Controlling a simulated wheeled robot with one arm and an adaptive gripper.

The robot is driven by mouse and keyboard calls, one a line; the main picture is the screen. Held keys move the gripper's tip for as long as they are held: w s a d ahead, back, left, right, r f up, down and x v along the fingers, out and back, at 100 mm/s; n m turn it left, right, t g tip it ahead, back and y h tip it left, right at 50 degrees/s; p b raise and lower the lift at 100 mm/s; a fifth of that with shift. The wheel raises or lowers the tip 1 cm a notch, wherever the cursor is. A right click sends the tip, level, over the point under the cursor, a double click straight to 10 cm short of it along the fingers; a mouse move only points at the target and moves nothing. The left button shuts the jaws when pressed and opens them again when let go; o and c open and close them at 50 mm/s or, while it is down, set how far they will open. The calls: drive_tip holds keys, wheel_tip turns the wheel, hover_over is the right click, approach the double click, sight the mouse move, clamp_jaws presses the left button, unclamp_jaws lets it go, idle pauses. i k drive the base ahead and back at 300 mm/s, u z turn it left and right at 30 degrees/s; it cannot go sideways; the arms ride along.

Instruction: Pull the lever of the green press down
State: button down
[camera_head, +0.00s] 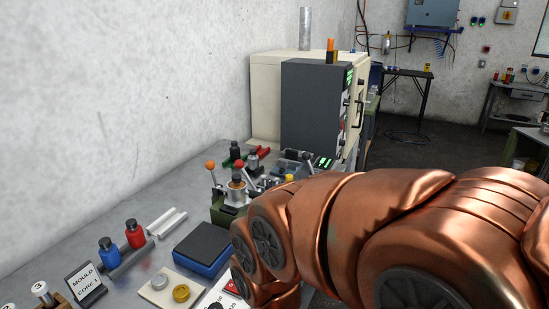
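The green press (227,211) stands on the grey bench in the middle of the picture, close to the wall. A thin lever (214,176) with an orange ball on top stands nearly upright at its left side. A metal cylinder with a dark-topped part (236,190) sits on the press. My copper-coloured arm crosses from the right edge to just in front of the press and hides part of its right side. My gripper is not visible, so its place relative to the lever cannot be seen.
A second lever with a red ball (240,164) stands just behind. A blue box with a dark top (202,248), blue and red bottles (135,234), a pale tray (157,291) and a "MOULD CORE 1" sign (88,284) occupy the bench front. A cream-and-grey machine (310,105) stands behind.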

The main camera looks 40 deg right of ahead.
sight(239, 164)
drive_tip(key=z, duration=0.05)
drive_tip(key=k, duration=0.4)
drive_tip(key=z, duration=2.1)
drive_tip(key=i, duration=2)
drive_tip(key=u, duration=3.05)
